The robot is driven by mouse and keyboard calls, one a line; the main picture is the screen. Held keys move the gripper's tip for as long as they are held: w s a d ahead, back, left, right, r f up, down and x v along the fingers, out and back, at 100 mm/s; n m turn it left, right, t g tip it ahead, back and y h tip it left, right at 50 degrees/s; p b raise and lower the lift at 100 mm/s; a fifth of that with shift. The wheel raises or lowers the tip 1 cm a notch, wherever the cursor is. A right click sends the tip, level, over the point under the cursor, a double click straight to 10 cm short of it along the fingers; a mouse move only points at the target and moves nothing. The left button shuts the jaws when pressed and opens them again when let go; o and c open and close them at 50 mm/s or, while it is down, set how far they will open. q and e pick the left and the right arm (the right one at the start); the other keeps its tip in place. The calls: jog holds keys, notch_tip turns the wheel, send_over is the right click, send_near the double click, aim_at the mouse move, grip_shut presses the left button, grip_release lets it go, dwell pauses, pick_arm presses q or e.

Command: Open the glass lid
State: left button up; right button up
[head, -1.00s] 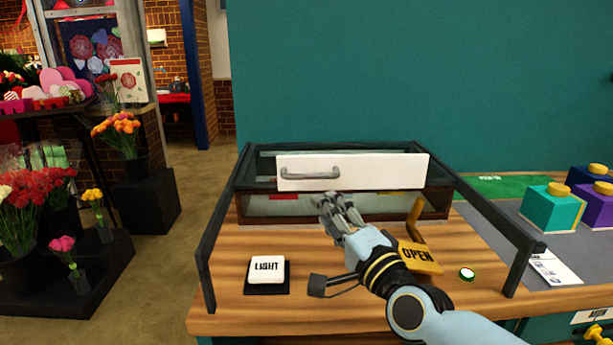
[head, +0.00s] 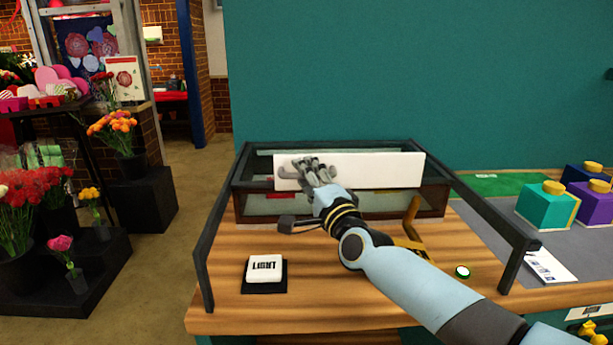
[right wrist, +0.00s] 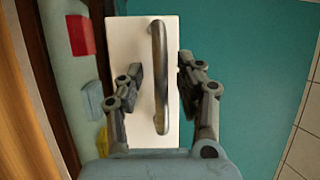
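The glass lid (head: 345,202) sits on a dark-framed case at the back of the wooden counter and appears closed. Its white front panel (head: 385,170) carries a grey bar handle, which shows upright in the right wrist view (right wrist: 159,85). My right gripper (head: 308,167) is at the left part of the panel, over the handle. In the right wrist view my right gripper (right wrist: 158,75) is open, with one finger on each side of the handle and a gap to both. In the head view the handle is mostly hidden behind the gripper. My left gripper is not in view.
A white LIGHT button (head: 265,268) stands at the counter's front left. Dark rails flank the case. Teal (head: 543,207) and purple boxes stand at right.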

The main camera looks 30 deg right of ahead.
grip_shut()
dwell(0.5)
